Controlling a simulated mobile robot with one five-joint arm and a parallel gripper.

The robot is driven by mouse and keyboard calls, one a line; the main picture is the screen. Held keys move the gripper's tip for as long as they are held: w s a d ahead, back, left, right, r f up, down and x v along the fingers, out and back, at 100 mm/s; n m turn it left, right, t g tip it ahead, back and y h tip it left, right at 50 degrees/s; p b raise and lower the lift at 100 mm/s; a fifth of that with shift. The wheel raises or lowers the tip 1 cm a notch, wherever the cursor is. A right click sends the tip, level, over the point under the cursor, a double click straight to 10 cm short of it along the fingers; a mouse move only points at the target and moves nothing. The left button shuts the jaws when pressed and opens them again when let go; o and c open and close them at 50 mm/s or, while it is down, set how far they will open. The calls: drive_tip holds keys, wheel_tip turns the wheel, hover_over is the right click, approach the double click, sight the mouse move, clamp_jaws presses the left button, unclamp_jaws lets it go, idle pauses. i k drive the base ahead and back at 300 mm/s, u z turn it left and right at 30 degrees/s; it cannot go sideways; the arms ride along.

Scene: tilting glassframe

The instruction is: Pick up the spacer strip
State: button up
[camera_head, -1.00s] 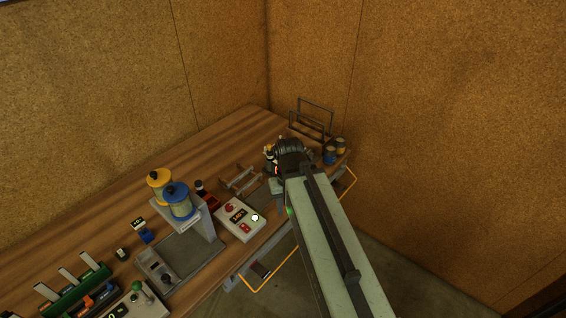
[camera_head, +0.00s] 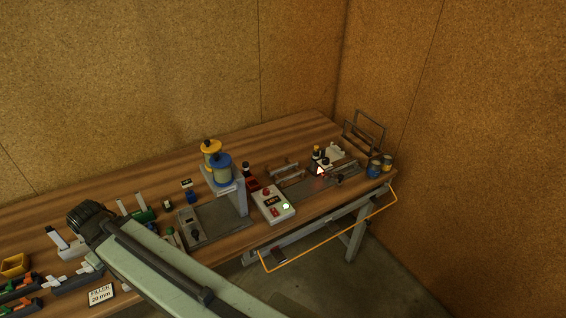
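My arm reaches in from the bottom, and its dark rounded end, the wrist of my gripper (camera_head: 88,221), is over the left part of the workbench. The fingers are hidden or too small to make out, so I cannot tell whether they are open or shut. Pale upright strips (camera_head: 122,207) stand at a green rack (camera_head: 145,216) right of my wrist. Another pale strip (camera_head: 57,238) slants up from a light grey block (camera_head: 72,250) just left of it. I cannot tell which piece is the spacer strip.
A sign reading "FILLER 20 mm" (camera_head: 101,294) and a yellow bin (camera_head: 14,265) are at the left. Yellow and blue spools (camera_head: 220,166) stand mid-bench, beside a control box (camera_head: 272,204). A dark frame (camera_head: 365,132) stands far right. An orange rail (camera_head: 330,232) runs along the bench front.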

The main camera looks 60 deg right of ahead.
sight(342, 166)
drive_tip(key=u, duration=1.9)
drive_tip(key=k, duration=1.9)
drive_tip(key=z, duration=1.25)
drive_tip(key=i, duration=0.5)
drive_tip(key=u, duration=0.1)
